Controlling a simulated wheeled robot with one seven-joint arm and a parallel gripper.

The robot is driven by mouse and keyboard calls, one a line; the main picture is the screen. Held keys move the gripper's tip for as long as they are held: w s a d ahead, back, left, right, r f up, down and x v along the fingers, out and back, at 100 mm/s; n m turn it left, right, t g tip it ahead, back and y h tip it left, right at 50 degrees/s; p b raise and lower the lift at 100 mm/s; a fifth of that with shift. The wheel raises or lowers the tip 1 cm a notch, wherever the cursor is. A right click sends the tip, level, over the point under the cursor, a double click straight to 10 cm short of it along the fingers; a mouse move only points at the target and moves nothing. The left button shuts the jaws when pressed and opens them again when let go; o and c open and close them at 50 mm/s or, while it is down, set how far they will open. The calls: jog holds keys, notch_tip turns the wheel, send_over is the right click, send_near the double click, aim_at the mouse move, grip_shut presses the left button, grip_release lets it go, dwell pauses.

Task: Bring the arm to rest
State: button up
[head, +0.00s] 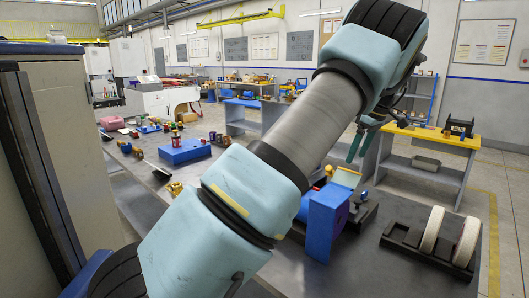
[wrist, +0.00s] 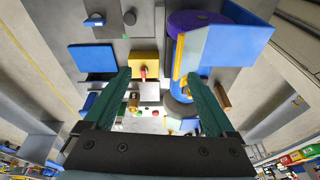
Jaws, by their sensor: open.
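My gripper (wrist: 157,76) shows its two green fingers spread wide apart in the wrist view, with nothing held between them. In the head view my gripper (head: 358,152) hangs at the end of my raised arm, over the workbench area, right of centre. My arm crosses the head view from bottom left to top right and hides part of the bench.
A tall cabinet (head: 55,130) stands close at the left. A yellow-topped table (head: 432,137) stands at the right; floor shows beyond it.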

jog(key=s+a+f+m+h, duration=0.1)
jog(key=s+a+m, duration=0.15)
jog(key=a, duration=1.05)
jog(key=s+a+f+m+h, duration=0.15)
jog(key=s+a, duration=0.25)
jog(key=a, duration=0.9)
jog(key=s+a+f+m, duration=0.2)
jog(key=s+a+m, duration=0.1)
jog(key=s+a, duration=0.3)
jog(key=s+a+f+m, duration=0.1)
jog(key=s+a+m, duration=0.15)
jog(key=s, duration=0.55)
notch_tip(320, 180, down, 12)
jog(key=s+b, duration=0.2)
jog(key=b, duration=0.8)
jog(key=shift+s+a+r, duration=0.25)
jog(key=shift+s+a, duration=0.05)
jog(key=shift+s, duration=0.1)
